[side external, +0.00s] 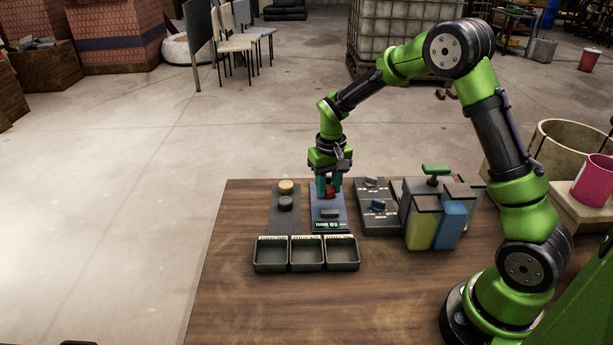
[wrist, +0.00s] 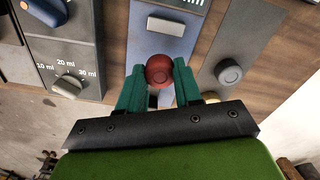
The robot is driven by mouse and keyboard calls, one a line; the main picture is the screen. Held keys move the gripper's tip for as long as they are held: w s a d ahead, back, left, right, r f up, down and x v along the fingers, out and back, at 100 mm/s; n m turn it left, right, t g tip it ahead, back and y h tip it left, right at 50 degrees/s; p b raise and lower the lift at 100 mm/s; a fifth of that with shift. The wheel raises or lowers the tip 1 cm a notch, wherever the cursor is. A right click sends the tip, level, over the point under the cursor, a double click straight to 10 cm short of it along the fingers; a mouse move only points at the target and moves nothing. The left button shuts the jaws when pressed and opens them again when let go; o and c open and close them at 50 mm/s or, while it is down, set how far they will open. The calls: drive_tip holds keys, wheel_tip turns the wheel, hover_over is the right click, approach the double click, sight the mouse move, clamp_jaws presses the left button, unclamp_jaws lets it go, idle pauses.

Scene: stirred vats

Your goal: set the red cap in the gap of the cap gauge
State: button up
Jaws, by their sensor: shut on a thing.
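The red cap (wrist: 159,68) is round and sits between the teal fingertips of my gripper (wrist: 159,80), which is shut on it. The red cap also shows small in the side view (side external: 330,192) below my gripper (side external: 329,187). The cap gauge (side external: 345,213) is a blue-grey plate with a lit display and a dark block near its front. My gripper holds the cap over the rear part of this plate, behind the block. In the wrist view the gauge (wrist: 143,40) lies under the cap. I cannot tell whether the cap touches it; the fingers hide part of the plate.
Three open trays (side external: 306,268) stand in front. A knob panel (side external: 378,222) and coloured vats (side external: 452,225) stand right. The table's front left is clear.

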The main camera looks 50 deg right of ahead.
sight(329, 188)
drive_tip(key=shift+s+f, duration=0.1)
drive_tip(key=shift+f, duration=1.35)
drive_tip(key=shift+f, duration=0.1)
drive_tip(key=o, duration=1)
